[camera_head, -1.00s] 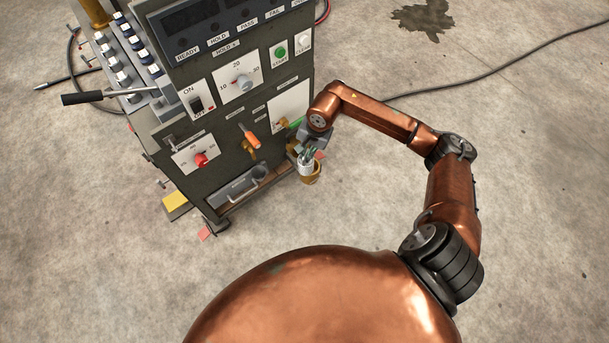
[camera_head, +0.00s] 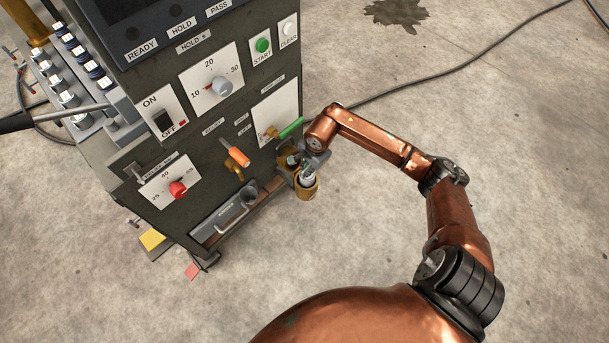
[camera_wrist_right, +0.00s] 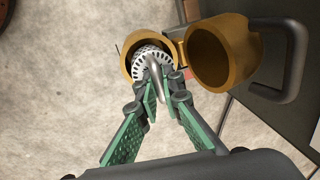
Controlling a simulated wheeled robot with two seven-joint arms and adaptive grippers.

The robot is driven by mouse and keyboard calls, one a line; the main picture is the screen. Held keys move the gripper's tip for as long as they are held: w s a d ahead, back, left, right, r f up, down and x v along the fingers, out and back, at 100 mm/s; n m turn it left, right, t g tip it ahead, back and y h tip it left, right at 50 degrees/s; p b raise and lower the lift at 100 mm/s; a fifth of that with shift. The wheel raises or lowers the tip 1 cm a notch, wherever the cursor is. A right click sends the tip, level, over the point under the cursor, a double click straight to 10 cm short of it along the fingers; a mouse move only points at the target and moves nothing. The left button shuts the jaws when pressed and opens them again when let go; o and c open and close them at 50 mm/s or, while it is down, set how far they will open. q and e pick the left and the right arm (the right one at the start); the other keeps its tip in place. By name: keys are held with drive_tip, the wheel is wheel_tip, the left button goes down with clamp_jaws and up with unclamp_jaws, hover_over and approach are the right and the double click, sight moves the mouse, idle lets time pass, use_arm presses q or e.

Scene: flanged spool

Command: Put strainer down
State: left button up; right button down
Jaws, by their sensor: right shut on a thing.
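My right gripper (camera_wrist_right: 164,94) is shut on the strainer's handle, with green-padded fingers on either side. In the head view the right gripper (camera_head: 308,167) is just above the brass cup (camera_head: 306,190), and a little of the pale strainer (camera_head: 307,180) shows at the rim. My left gripper is in neither view.
The dark machine panel (camera_head: 215,135) has knobs, an orange lever (camera_head: 234,151) and a green lever (camera_head: 290,127). Concrete floor lies open to the right.

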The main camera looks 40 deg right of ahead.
drive_tip(key=shift+f, duration=0.55)
wheel_tip(320, 180, down, 3)
drive_tip(key=shift+f+b, duration=0.15)
drive_tip(key=shift+b, duration=0.65)
drive_tip(key=shift+f, duration=0.2)
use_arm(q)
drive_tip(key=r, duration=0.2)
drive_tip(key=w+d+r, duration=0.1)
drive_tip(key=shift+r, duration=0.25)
use_arm(e)
drive_tip(key=shift+r, duration=0.15)
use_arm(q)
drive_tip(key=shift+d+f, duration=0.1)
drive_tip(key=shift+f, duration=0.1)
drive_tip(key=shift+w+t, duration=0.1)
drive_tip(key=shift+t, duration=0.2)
use_arm(e)
drive_tip(key=c, duration=2.1)
unclamp_jaws()
